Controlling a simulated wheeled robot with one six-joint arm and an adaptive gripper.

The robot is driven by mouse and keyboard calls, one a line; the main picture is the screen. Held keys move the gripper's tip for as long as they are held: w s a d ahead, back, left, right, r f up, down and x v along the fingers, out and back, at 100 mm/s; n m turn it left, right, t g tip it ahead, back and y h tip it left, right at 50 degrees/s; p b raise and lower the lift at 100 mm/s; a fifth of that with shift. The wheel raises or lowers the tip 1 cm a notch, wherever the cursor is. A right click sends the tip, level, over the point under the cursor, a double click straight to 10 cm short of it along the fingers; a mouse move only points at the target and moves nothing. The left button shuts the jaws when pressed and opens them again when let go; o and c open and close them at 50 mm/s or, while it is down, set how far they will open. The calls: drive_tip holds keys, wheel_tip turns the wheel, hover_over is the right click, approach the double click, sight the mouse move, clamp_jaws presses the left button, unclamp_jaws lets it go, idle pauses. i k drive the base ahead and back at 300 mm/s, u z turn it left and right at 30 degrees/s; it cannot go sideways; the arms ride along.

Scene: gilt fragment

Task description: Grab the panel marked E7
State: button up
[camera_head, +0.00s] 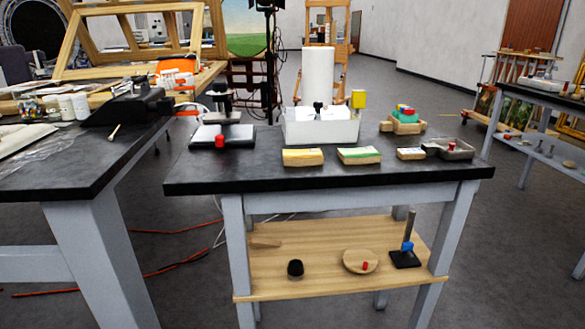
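Two small block-like panels lie near the front edge of the dark-topped table (250,178). One panel has a yellow top (302,156), and the panel to its right has a green and yellow top (359,154). A smaller, pale-topped piece (409,154) lies further right, beside a grey tray. No E7 mark can be read on any of them at this size. My gripper is not in view.
A white bin (320,129) with a white roll (317,77), a black stand (222,134), a wooden tray (404,124) and a grey tray (457,148) stand behind or beside the panels. A lower wooden shelf (320,277) holds several items. A cluttered table (60,173) adjoins at left.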

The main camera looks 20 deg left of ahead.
sight(310, 156)
drive_tip(key=z, duration=0.05)
drive_tip(key=k, duration=0.65)
drive_tip(key=u, duration=0.75)
drive_tip(key=i, duration=1.05)
drive_tip(key=z, duration=0.7)
